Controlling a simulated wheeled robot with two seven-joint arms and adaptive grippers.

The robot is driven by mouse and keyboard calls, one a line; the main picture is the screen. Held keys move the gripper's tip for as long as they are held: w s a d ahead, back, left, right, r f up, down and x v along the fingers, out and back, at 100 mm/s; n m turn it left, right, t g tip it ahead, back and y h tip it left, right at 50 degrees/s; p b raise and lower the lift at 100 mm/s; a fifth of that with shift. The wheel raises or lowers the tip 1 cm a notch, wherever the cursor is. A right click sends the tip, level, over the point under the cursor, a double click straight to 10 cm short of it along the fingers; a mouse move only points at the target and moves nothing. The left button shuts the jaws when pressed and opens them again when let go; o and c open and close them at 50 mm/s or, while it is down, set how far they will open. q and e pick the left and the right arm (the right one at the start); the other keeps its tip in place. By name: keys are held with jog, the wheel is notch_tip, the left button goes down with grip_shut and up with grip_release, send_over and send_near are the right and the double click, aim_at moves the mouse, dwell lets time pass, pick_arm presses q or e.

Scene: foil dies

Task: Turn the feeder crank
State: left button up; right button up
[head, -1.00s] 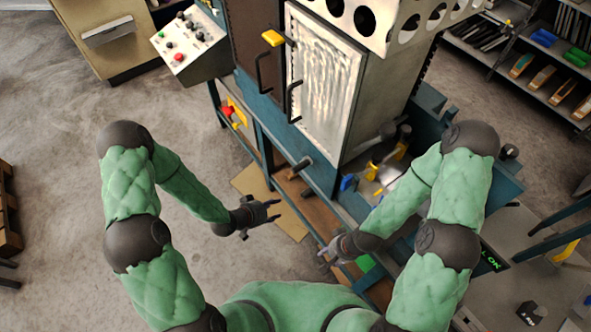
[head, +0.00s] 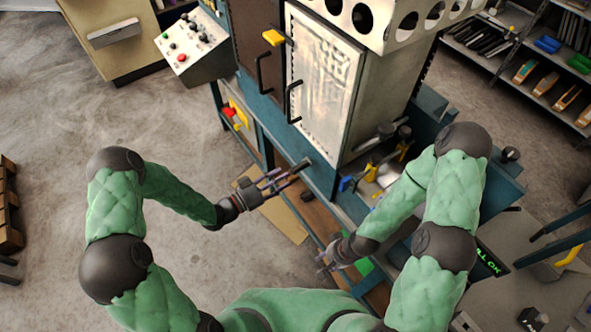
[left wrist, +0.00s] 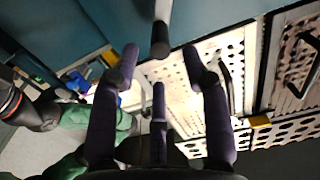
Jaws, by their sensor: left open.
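The feeder crank's grip appears to be the grey bar with a dark rounded end (left wrist: 160,38) at the top middle of the left wrist view. My left gripper (left wrist: 160,62) is open, with its purple fingers spread on either side of and below the bar's end. I see no clear contact. In the head view my left gripper (head: 296,174) is at the machine's blue front edge and overlaps the crank area, so the crank is mostly hidden there. My right gripper (head: 323,264) hangs lower down by the machine's front, fingers apart, empty.
The machine's pale door (head: 322,85) with dark handles rises behind the blue edge. A control box (head: 190,45) is at the upper left. Yellow and blue tools (head: 372,172) lie right of the crank area. Open floor (head: 60,120) lies to the left.

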aim_at(296, 170)
pick_arm(q)
jog(key=x, duration=0.6)
jog(key=shift+w+d+b, duration=0.15)
jog(key=shift+b, duration=0.15)
grip_shut()
